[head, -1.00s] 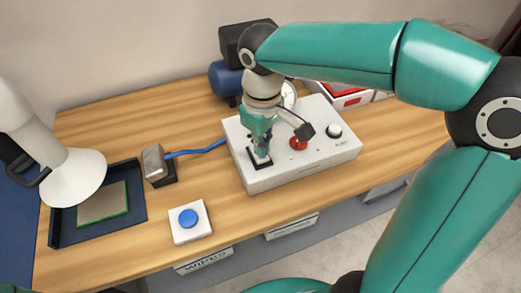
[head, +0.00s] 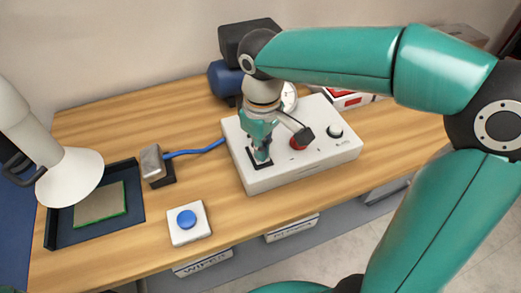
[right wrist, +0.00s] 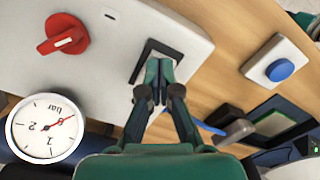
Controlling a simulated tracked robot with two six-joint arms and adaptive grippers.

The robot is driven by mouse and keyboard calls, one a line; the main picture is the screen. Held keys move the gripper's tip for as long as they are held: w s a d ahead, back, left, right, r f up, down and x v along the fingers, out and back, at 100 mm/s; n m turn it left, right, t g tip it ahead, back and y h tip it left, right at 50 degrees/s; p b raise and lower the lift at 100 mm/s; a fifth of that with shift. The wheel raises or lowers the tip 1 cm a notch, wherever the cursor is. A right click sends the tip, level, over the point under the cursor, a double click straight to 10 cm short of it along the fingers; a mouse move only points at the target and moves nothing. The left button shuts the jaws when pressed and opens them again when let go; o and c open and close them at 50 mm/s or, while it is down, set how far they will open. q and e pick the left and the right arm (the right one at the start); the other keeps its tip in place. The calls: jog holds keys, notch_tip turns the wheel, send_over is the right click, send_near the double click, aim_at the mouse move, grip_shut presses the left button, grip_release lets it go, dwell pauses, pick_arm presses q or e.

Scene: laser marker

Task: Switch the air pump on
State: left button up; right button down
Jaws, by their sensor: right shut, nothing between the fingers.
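The air pump's white control box (head: 290,172) stands on the wooden bench. It carries a black-framed switch (head: 256,163), a red knob (head: 298,143), a small round lamp or button (head: 335,131) and a gauge (head: 289,97). My right gripper (head: 263,156) is shut and empty, pointing down with its tips at the switch. In the right wrist view the closed fingertips (right wrist: 160,66) lie over the black switch frame (right wrist: 170,50) and hide most of the rocker. The red knob (right wrist: 67,36) and the gauge (right wrist: 45,128) lie to their left. My left gripper is out of view.
A blue tank with a black top (head: 224,80) stands behind the box. To the left are a blue button on a white base (head: 188,226), a small grey block with a blue cable (head: 153,163), a dark tray (head: 136,208) and a white hood (head: 72,178).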

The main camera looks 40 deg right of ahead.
jog(key=shift+f, duration=0.2)
jog(key=shift+r, duration=0.15)
notch_tip(320, 180, up, 7)
jog(key=p, duration=0.6)
dwell(0.6)
